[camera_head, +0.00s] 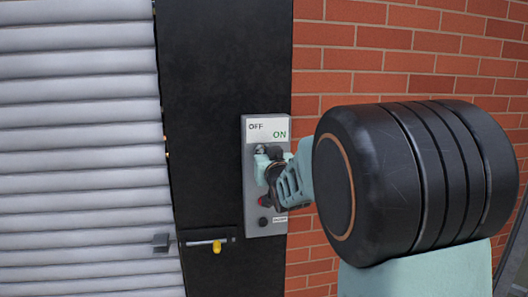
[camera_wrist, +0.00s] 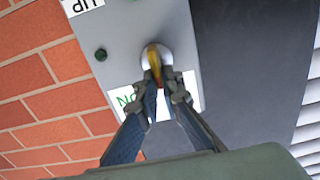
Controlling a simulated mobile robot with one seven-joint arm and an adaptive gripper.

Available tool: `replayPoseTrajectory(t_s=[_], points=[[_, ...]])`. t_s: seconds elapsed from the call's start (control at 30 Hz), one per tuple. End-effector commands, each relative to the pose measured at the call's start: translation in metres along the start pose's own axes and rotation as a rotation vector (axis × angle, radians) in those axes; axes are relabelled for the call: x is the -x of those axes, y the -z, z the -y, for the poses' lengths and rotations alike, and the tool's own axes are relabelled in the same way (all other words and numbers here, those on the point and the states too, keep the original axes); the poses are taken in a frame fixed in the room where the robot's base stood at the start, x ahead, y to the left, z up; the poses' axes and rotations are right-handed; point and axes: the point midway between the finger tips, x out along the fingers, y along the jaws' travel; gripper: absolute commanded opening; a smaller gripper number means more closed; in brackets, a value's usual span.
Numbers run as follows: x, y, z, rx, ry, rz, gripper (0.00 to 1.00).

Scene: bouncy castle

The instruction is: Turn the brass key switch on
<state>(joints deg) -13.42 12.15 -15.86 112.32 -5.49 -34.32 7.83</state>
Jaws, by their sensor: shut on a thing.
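The grey control panel (camera_head: 250,210) is mounted on a dark upright; its top label (camera_head: 267,130) reads OFF at left and ON at right. In the wrist view the panel (camera_wrist: 125,35) appears upside down, with part of the ON lettering (camera_wrist: 125,99) showing beside my fingers. The brass key switch (camera_wrist: 153,58) stands out from a round pale collar. My gripper (camera_wrist: 163,84) is shut on the key's handle. In the head view my gripper (camera_head: 268,163) covers the key, just below the label. Which marking the key points to cannot be told clearly.
A red button (camera_head: 263,202) and a dark button (camera_head: 263,222) sit lower on the panel. A yellow-and-metal latch bar (camera_head: 216,246) sticks out at lower left, by the ribbed grey shutter (camera_head: 80,150). A brick wall (camera_head: 400,50) lies to the right.

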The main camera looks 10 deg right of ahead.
Motion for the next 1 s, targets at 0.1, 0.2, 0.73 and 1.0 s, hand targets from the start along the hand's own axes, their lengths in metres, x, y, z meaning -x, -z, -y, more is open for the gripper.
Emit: replayPoseTrajectory(t_s=[0.1, 0.2, 0.73, 1.0], points=[[0.0, 0.0002, 0.0, 0.0, 0.0, 0.0, 0.0], [0.0, 0.0002, -0.0001, -0.001, 0.0, 0.0, 0.0], [0.0, -0.0047, -0.0052, -0.227, -0.002, -0.006, 0.0], [-0.0001, -0.0047, -0.0091, -0.48, -0.001, -0.005, 0.0]])
